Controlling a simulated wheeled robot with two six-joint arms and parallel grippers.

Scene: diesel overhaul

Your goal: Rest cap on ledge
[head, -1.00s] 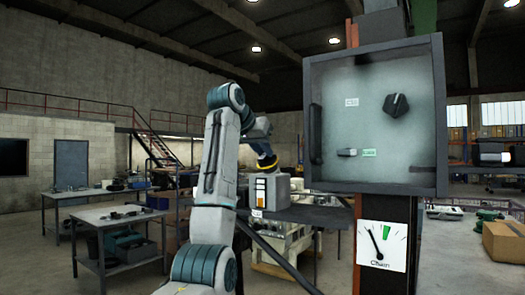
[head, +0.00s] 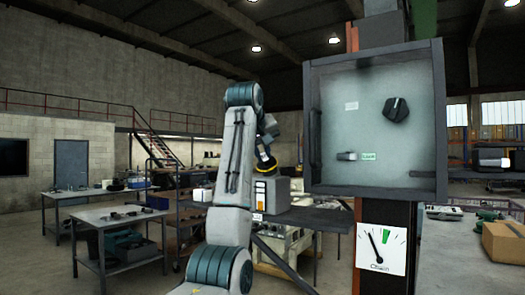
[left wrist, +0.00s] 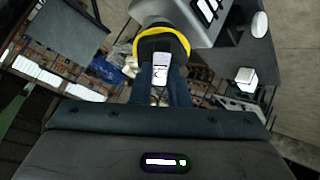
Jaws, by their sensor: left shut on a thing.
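The cap is a dark round piece with a yellow ring (head: 266,166), seen in the head view against the grey box. In the left wrist view the cap (left wrist: 160,37) is at the top centre, at the fingertips. My left gripper (head: 264,150) is shut on it; the fingers (left wrist: 162,82) also show in the left wrist view. The ledge (head: 318,217) is a dark shelf below, running right toward the post. I cannot tell whether the cap touches anything beneath it. My right gripper is out of view.
A grey box (head: 271,194) with an orange and white label stands on the ledge, close to the cap. To the right is a panel (head: 375,120) with a dark knob, above a gauge (head: 381,248). The ledge between box and post looks clear.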

